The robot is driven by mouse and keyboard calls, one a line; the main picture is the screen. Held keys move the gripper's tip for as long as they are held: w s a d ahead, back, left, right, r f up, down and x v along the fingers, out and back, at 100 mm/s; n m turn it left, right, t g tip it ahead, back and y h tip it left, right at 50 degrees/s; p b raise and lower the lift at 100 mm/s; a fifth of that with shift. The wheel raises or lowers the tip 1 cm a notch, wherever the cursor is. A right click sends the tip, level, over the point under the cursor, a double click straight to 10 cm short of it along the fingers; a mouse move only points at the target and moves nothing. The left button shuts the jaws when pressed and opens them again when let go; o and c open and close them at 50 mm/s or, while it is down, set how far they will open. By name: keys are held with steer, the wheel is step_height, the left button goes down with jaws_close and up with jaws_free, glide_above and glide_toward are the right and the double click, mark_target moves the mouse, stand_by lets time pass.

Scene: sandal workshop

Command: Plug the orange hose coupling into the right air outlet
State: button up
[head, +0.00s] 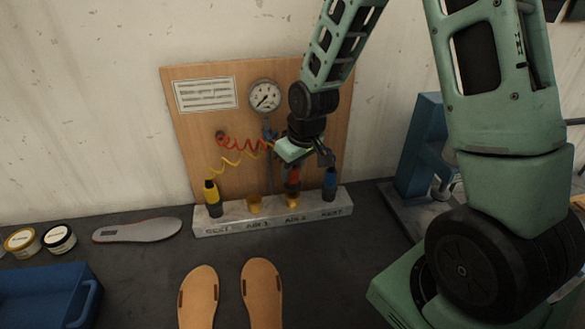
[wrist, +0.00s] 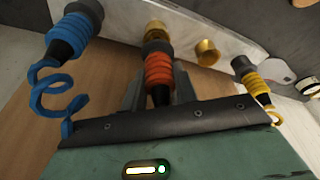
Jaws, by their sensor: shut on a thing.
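The orange hose coupling (head: 293,176) is upright between the fingers of my gripper (head: 297,167), which is shut on it. In the wrist view the ribbed orange coupling (wrist: 158,68) shows between the two fingers (wrist: 159,90). Its dark lower end lines up with the right brass air outlet (head: 293,201), also seen in the wrist view (wrist: 155,29). The two look very close or touching; I cannot tell whether the coupling is seated. The left brass air outlet (head: 254,205) is bare; in the wrist view it (wrist: 207,52) is beside the coupling.
A yellow coupling (head: 210,192) stands at the left end of the pale block (head: 230,224), a blue one (head: 330,181) at the right end, close to my gripper. Behind is a wooden board (head: 190,125) with a gauge (head: 265,95) and coiled hoses. Sandal soles (head: 198,295) lie in front.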

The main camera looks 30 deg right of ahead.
steer(key=shift+f+b, duration=1)
steer(key=shift+f, duration=0.35)
steer(key=o, duration=1.1)
step_height(320, 180, up, 10)
steer(key=p, duration=0.8)
steer(key=shift+p, duration=0.35)
